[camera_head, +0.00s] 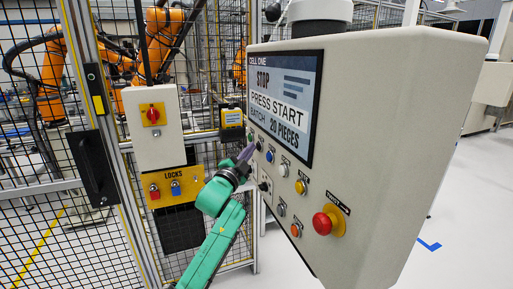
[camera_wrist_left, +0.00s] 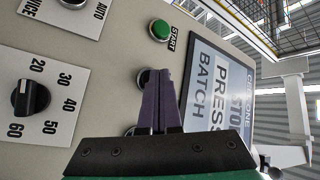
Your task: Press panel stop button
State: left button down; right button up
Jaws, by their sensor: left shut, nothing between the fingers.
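The grey control panel (camera_head: 390,110) carries rows of buttons beside its screen. My left gripper (camera_head: 247,152) is shut, with its purple fingertips pointing at the upper left part of the button area. In the left wrist view, the purple fingers (camera_wrist_left: 160,85) are together and empty. Their tips lie over a metal-ringed dark button (camera_wrist_left: 143,76) next to the green START button (camera_wrist_left: 159,30). The fingers hide most of that dark button and any label, so I cannot read whether it is the stop button. I cannot tell whether the tips touch it. My right gripper is not in view.
The screen (camera_head: 284,98) reads STOP, PRESS START. A red mushroom button (camera_head: 323,223) on yellow sits at the panel's lower right. A rotary dial (camera_wrist_left: 30,98) is near the fingers. Fence mesh (camera_head: 50,215) and a LOCKS box (camera_head: 172,188) stand left.

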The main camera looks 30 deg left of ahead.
pick_arm(q)
jog(key=shift+s+a, duration=0.4)
jog(key=shift+s, duration=0.25)
jog(key=s+a, duration=0.1)
jog(key=s, duration=0.1)
jog(key=s+a+p, duration=0.1)
jog(key=s+a, duration=0.1)
jog(key=s, duration=0.1)
jog(key=shift+a, duration=0.2)
jog(key=shift+w, duration=0.1)
